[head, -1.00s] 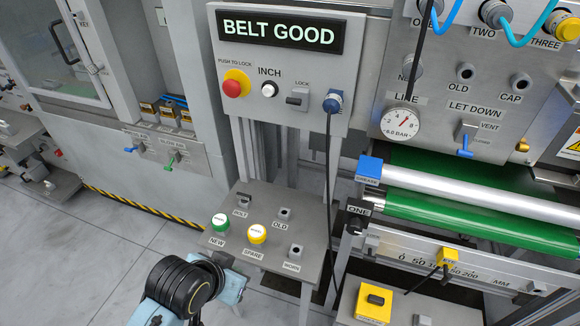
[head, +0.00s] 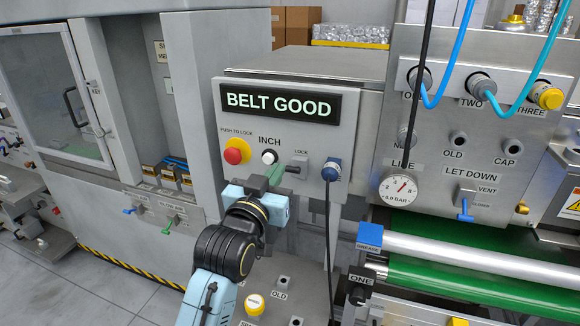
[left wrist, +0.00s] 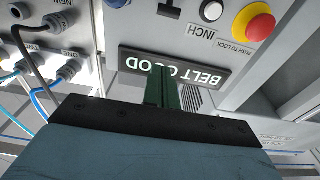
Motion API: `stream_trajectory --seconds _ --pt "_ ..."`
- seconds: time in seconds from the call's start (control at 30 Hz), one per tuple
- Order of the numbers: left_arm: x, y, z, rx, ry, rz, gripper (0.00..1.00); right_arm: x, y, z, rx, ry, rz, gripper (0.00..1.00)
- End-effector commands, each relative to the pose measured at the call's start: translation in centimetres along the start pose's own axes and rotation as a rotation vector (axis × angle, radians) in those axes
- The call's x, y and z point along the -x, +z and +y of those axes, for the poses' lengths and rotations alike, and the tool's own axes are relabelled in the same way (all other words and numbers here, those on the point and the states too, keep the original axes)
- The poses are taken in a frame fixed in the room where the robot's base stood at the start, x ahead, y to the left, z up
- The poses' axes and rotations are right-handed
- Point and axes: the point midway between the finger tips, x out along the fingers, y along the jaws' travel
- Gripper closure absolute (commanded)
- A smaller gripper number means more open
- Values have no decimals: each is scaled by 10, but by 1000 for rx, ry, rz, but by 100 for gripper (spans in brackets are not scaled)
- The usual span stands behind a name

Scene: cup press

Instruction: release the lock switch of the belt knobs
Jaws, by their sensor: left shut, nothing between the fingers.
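The lock switch (head: 301,162) is a small grey block with a lever, under the LOCK label on the grey panel below the BELT GOOD display (head: 277,103). My left gripper (head: 284,171) is shut and empty, its green fingers at the left side of the switch and partly covering its lever. I cannot tell whether they touch it. In the left wrist view the shut green fingers (left wrist: 163,88) reach up in front of the upside-down BELT GOOD display (left wrist: 175,66). My right gripper is in neither view.
Close by on the panel are the red push-to-lock button (head: 236,151), the white INCH button (head: 269,157) and a blue connector (head: 331,170) with a hanging black cable. The LINE gauge (head: 398,190) and green belt roller (head: 450,285) are to the right.

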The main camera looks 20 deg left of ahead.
Motion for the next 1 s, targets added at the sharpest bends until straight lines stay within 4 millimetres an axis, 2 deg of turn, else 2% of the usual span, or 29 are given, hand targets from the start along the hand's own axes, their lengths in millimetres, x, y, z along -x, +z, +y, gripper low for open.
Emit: stream_trajectory --seconds 0.13,0.27,0.7,0.8,1.0 --pt "-5 0 0 0 0 -1 100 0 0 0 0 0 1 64" --pt "-22 0 0 0 0 -1 100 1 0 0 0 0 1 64" --pt "-102 0 0 1 1 -2 100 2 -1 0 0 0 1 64" --pt "-94 20 0 1 0 -8 100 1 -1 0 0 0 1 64" --pt "-87 36 0 0 0 -4 100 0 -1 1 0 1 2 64"
